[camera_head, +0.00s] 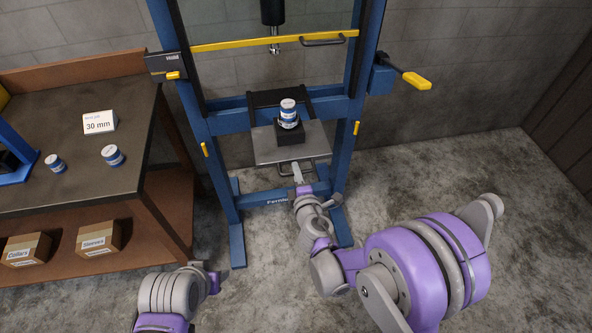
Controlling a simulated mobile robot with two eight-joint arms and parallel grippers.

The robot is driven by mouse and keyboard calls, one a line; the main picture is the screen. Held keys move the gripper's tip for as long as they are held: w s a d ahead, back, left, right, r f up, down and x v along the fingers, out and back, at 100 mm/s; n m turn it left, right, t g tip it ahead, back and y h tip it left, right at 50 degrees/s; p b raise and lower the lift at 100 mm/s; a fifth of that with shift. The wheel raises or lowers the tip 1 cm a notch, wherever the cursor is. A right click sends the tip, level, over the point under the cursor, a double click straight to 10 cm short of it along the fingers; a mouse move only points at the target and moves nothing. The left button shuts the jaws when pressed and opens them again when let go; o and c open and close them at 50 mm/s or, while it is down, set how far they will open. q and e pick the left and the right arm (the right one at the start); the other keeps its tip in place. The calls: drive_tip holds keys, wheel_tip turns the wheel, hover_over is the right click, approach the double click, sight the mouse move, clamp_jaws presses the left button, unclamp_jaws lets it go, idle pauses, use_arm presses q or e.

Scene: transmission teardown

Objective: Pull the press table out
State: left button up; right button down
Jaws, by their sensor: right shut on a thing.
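The press table (265,149) is a flat grey metal plate in the blue press frame (226,123). It juts out in front of the frame's lower crossbeam. A dark block (290,132) stands on it, with a blue and white can-like part (289,114) upright on top. A handle (284,172) hangs at the table's front edge. My right gripper (297,173) is at this handle and shut on it; its fingertips are small in the view. My left arm shows at the bottom, but its gripper's fingers cannot be made out (213,281).
A workbench (60,188) stands at the left with a "30 mm" card (99,122), two blue and white cans (112,155) and boxes (98,238) on its lower shelf. A yellow-edged guard (240,43) and the press ram (273,30) are above. The floor at the right is clear.

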idle(0.3)
drive_tip(key=c, duration=0.9)
unclamp_jaws()
drive_tip(key=shift+s, duration=0.15)
drive_tip(key=v, duration=1)
drive_tip(key=shift+s+r, duration=0.15)
drive_tip(key=shift+s, duration=0.15)
